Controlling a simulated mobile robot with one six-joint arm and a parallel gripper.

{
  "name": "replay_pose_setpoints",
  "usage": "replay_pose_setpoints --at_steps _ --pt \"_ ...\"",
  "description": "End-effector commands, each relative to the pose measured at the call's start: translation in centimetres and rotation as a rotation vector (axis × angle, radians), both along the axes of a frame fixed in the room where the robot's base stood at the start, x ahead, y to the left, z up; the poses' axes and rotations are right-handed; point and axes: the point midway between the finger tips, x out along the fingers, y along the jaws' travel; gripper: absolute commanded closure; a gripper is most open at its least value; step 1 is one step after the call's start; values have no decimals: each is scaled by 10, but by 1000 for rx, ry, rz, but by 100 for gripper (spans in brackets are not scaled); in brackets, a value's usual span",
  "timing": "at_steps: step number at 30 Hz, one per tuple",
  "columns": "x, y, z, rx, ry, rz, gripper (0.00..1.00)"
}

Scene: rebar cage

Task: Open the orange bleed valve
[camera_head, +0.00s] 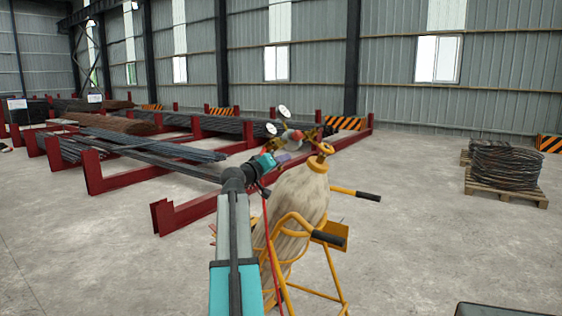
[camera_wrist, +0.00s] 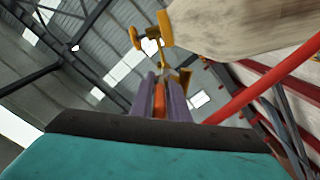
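The orange bleed valve (camera_wrist: 159,98) shows in the wrist view as a narrow orange piece between my two purple-grey fingers. My gripper (camera_wrist: 160,90) has its fingers close together on both sides of it, with no clear gap, and looks shut on it. In the head view my gripper (camera_head: 283,157) is at the brass regulator (camera_head: 292,136), by the top of a worn beige gas cylinder (camera_head: 300,195). The orange valve cannot be made out there. Two round gauges (camera_head: 284,111) stick up from the regulator. Brass fittings (camera_wrist: 165,30) show beyond the fingertips in the wrist view.
The cylinder stands in a yellow cart (camera_head: 328,238) with black-gripped handles. A red hose (camera_head: 267,235) hangs beside my arm and crosses the wrist view (camera_wrist: 270,90). Red racks (camera_head: 185,212) with rebar lie behind at left. Open concrete floor lies at right, before a pallet of coils (camera_head: 506,170).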

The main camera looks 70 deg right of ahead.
Motion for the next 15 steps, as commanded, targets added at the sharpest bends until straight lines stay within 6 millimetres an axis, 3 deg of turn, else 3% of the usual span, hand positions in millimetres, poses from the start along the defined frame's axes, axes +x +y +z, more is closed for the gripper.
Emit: replay_pose_setpoints --at_steps 8,12,15 --pt "0 -1 0 1 0 1 85" --pt "0 -1 0 1 0 1 100" --pt "0 -1 0 1 0 1 100"
